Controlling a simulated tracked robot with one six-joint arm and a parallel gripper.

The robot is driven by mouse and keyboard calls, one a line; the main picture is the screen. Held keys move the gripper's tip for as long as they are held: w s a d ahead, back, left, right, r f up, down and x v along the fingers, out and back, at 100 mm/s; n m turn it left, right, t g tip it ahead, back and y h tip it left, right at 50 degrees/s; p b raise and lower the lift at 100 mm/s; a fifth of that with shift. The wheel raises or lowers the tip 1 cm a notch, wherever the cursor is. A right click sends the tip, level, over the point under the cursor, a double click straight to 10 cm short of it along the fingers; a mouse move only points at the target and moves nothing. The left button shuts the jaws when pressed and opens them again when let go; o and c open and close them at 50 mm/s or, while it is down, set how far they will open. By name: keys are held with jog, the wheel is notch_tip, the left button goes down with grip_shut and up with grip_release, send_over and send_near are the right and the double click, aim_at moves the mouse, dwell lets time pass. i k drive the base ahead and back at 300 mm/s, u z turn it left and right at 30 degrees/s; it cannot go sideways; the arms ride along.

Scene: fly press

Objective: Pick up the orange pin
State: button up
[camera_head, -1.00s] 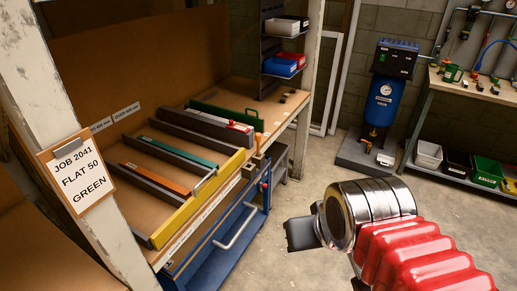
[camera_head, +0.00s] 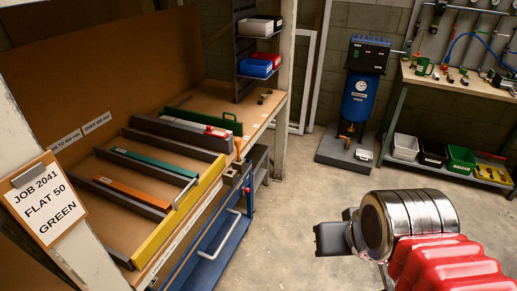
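No part is plainly recognisable as an orange pin. A small orange-brown upright piece (camera_head: 238,146) stands at the front edge of the bench, by the far end of the yellow rail; it is too small to make out. A long orange bar (camera_head: 132,194) lies in the divided rack on the bench. My gripper (camera_head: 328,238) shows as a dark block at the end of my chrome and red arm, at the lower right. It is over the open floor, well apart from the bench, and its fingers cannot be made out.
The bench carries the yellow rail (camera_head: 182,216), a teal bar (camera_head: 155,163) and grey dividers. A blue cabinet with a handle (camera_head: 222,240) sits below. A clipboard (camera_head: 43,201) hangs on the left post. A blue machine (camera_head: 361,95) stands behind. The middle floor is clear.

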aim_at(237, 141)
jog(key=z, duration=1)
jog(key=i, duration=2.45)
jog(key=u, duration=1.05)
